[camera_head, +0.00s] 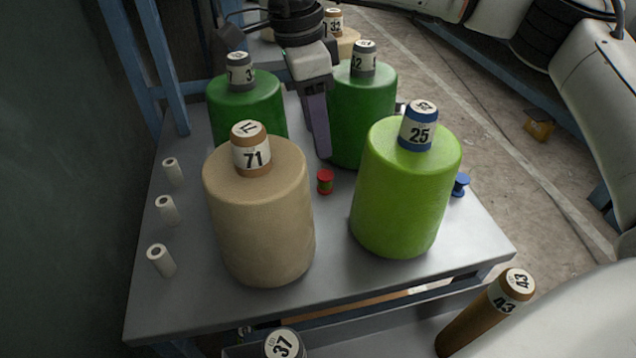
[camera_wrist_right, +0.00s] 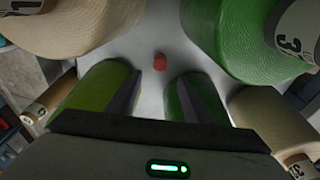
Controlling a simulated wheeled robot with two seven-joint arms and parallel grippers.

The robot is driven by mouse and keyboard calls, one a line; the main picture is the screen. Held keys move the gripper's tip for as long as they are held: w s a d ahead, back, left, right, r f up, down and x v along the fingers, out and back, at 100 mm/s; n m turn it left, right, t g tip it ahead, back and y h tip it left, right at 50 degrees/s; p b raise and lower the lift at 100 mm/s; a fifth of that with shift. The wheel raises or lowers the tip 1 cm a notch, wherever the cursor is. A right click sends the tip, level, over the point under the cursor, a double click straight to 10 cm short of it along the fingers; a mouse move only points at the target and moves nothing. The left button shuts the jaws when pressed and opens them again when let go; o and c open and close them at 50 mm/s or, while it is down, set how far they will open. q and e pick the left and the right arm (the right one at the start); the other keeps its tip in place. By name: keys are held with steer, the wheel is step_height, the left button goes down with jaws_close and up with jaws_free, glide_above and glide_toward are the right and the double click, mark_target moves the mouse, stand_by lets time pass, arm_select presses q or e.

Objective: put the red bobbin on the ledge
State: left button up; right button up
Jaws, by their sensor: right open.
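The red bobbin (camera_head: 325,181) stands upright on the grey tabletop (camera_head: 200,305), between the beige cone and the lime green cone. In the right wrist view the red bobbin (camera_wrist_right: 160,62) lies beyond the fingertips, roughly midway between them. My right gripper (camera_head: 319,150) reaches down from the top between two dark green cones, with its tip behind the bobbin and apart from it. In the wrist view its fingers (camera_wrist_right: 160,82) are spread with nothing between them. I cannot tell which surface is the ledge. My left gripper is not in view.
Tall yarn cones crowd the bobbin: beige (camera_head: 260,225), lime green (camera_head: 405,200) and dark green (camera_head: 363,110) (camera_head: 247,105). A blue bobbin (camera_head: 460,185) stands at the right edge. White tubes (camera_head: 167,209) line the left. The tabletop's front strip is clear.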

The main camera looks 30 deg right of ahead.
mark_target(325, 174)
steer(key=f, duration=0.3)
steer(key=shift+s+d+f, duration=0.15)
steer(key=shift+d+f, duration=0.2)
steer(key=shift+f, duration=0.05)
steer(key=shift+d+f+b, duration=0.15)
steer(key=shift+f, duration=1.35)
steer(key=shift+d+f+b, duration=0.15)
steer(key=shift+f, duration=1.3)
steer(key=c, duration=1.1)
